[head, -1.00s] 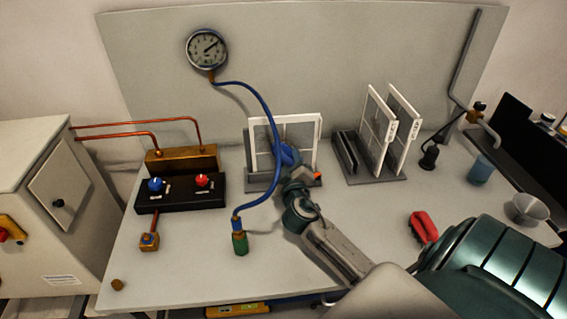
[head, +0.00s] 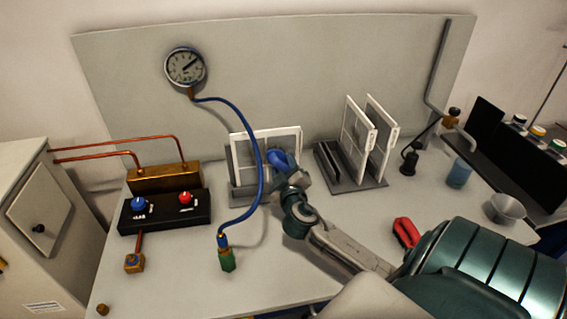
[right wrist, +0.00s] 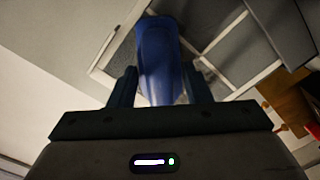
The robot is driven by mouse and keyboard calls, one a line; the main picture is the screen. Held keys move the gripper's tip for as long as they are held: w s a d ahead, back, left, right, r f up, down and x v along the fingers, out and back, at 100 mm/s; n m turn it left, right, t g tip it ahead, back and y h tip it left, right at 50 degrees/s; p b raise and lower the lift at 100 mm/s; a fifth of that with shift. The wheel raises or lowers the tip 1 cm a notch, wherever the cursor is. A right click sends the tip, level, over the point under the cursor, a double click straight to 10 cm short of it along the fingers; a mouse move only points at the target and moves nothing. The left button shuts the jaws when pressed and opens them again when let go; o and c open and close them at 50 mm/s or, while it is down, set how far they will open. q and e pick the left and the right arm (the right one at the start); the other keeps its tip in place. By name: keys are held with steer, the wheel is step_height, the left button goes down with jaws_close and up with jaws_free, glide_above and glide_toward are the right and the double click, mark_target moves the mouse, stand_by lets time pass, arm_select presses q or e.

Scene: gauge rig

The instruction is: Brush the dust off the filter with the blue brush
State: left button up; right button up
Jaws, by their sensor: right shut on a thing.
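The filter (head: 244,149) is a white-framed panel with grey mesh, standing upright in a grey holder (head: 240,196) at the middle back of the table. It also shows in the right wrist view (right wrist: 212,38). My right gripper (head: 292,176) is shut on the blue brush (head: 280,159), which is in front of the filter's face. In the right wrist view the blue brush (right wrist: 160,62) sits between the two fingers and reaches toward the filter. I cannot tell whether its bristles touch the mesh. Dust is too small to make out. My left gripper is not in view.
Two more white-framed panels (head: 368,135) stand in a rack to the right. A black valve box (head: 166,211) is left. A red-handled object (head: 406,232) lies near my right arm.

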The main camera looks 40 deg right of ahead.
mark_target(270, 162)
steer(key=shift+w+a+b, duration=0.85)
steer(key=shift+w+a, duration=2.05)
steer(key=shift+a, duration=1.75)
steer(key=shift+s+d+r+p, duration=0.3)
steer(key=shift+s+d, duration=0.35)
steer(key=shift+d, duration=0.4)
steer(key=shift+s+d+r+p, duration=0.15)
steer(key=shift+s+d+r, duration=0.2)
steer(key=shift+s+d, duration=0.5)
steer(key=shift+s+d+r+p, duration=0.25)
steer(key=shift+s+d+r, duration=0.15)
steer(key=shift+d, duration=0.8)
steer(key=shift+s+d, duration=0.5)
steer(key=shift+d, duration=0.3)
steer(key=shift+s+d, duration=0.45)
steer(key=shift+d, duration=0.35)
steer(key=shift+v, duration=2.95)
